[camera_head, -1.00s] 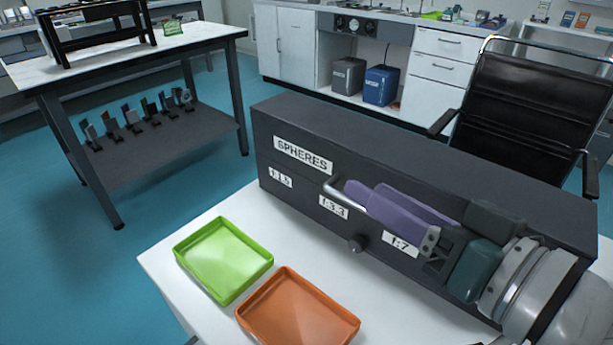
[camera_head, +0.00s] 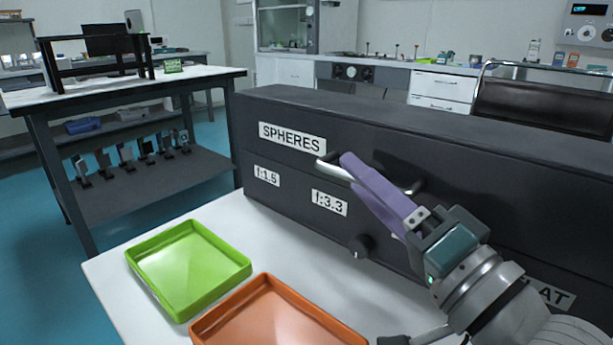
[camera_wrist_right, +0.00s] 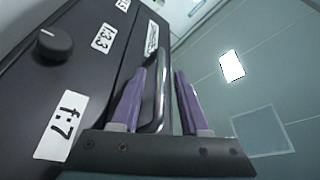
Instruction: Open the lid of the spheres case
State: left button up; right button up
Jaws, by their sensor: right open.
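The black spheres case (camera_head: 450,135) stands on the white table, with a "SPHERES" label on its front and its lid shut. A silver bar handle (camera_head: 331,169) sticks out from the front of the lid. My right gripper (camera_head: 347,163) is at the handle, its purple fingers pointing at it and hiding its middle. In the right wrist view the gripper (camera_wrist_right: 158,75) is open, and the handle (camera_wrist_right: 161,80) shows between the two fingers, closer to the left one. I cannot tell whether a finger touches it. My left gripper is not in view.
A green tray (camera_head: 190,309) and an orange tray (camera_head: 197,334) lie on the white table (camera_head: 103,280) in front of the case. A dark knob (camera_head: 360,245) sticks out low on the case front. A black chair (camera_head: 545,105) stands behind.

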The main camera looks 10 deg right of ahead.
jog(key=shift+x, duration=0.8)
grip_shut()
dwell(0.9)
